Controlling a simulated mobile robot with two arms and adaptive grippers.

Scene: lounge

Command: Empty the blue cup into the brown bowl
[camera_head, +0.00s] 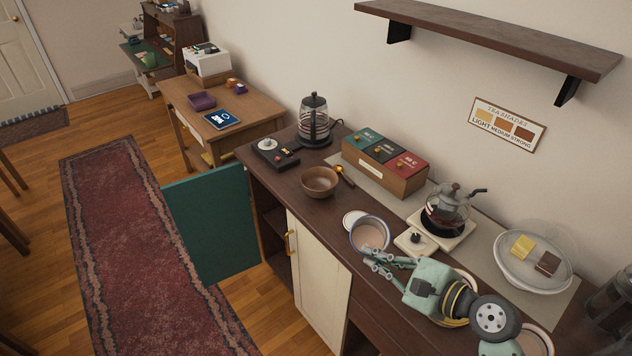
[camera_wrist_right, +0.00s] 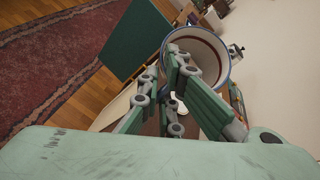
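The blue cup (camera_head: 369,236) has a blue rim and a pale inside, and stands on the dark counter in the head view. Its round mouth faces the camera, and it also shows in the right wrist view (camera_wrist_right: 222,52). The brown bowl (camera_head: 319,182) sits upright on the counter, beyond the cup and to its left, apart from it. My right gripper (camera_head: 371,258) is at the cup's near side, with its fingers overlapping the cup's edge in the wrist view (camera_wrist_right: 162,75). Whether they grip it is unclear. My left gripper is out of view.
A small white disc (camera_head: 353,219) lies beside the cup. A scale (camera_head: 420,244) with a glass pot (camera_head: 446,209) stands right of it, and a tea box (camera_head: 384,166) behind. A spoon (camera_head: 345,176) lies by the bowl. A glass kettle (camera_head: 314,122) stands at the far end.

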